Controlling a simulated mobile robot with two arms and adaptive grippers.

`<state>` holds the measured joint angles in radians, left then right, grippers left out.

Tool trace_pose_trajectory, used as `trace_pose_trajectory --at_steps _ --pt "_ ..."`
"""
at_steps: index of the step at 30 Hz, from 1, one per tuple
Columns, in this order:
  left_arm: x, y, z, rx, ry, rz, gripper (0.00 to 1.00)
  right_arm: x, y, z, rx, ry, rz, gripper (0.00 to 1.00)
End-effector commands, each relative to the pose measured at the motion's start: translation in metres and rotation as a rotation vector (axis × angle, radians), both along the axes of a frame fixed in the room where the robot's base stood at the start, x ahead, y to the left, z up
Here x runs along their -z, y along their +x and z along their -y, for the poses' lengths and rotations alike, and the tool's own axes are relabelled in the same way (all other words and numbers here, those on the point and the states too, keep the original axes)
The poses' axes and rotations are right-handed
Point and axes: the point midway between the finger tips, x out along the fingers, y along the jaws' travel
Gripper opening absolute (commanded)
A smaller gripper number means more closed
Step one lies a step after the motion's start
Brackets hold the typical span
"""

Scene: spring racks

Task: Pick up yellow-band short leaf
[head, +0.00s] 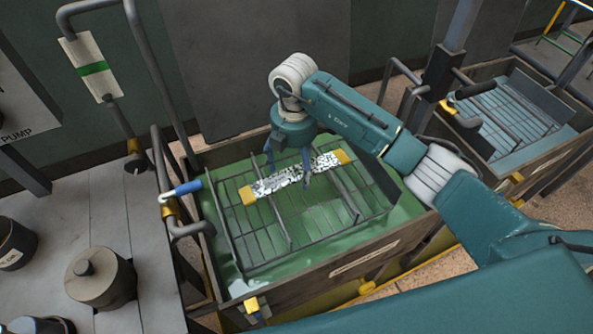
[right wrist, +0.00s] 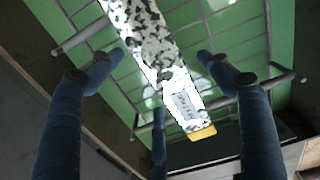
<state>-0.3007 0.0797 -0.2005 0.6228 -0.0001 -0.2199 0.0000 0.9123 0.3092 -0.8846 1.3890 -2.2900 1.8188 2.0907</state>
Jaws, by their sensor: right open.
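The yellow-band short leaf (head: 297,177) is a flat white bar with dark speckles and yellow ends. It lies slantwise on the wire rack (head: 257,250) over the green tank. My right gripper (head: 288,168) is above its middle, fingers pointing down and spread to either side of it. In the right wrist view the leaf (right wrist: 154,58) runs between the open fingers (right wrist: 160,62), with a grey label near its yellow end. I see no finger clearly touching it. My left gripper is not in view.
The green tank's wooden wall (head: 345,262) surrounds the rack. A pipe with a blue-handled lever (head: 182,190) stands at its left. A grey bench (head: 140,240) holds a lidded pot (head: 100,278). A second tank with a rack (head: 505,115) is at right.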

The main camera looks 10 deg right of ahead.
Motion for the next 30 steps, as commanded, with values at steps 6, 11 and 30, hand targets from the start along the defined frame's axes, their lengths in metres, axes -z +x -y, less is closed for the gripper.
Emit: trace_pose_trajectory --at_steps 6,11,30 --pt "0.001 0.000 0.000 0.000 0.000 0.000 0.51 0.000 0.000 0.000 -0.001 0.000 0.000 0.60" --pt "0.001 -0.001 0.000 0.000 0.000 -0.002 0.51 0.000 0.000 0.000 0.000 0.000 -0.001 0.28" --pt "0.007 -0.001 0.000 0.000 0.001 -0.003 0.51 -0.024 0.002 -0.001 0.000 0.001 0.006 0.13"
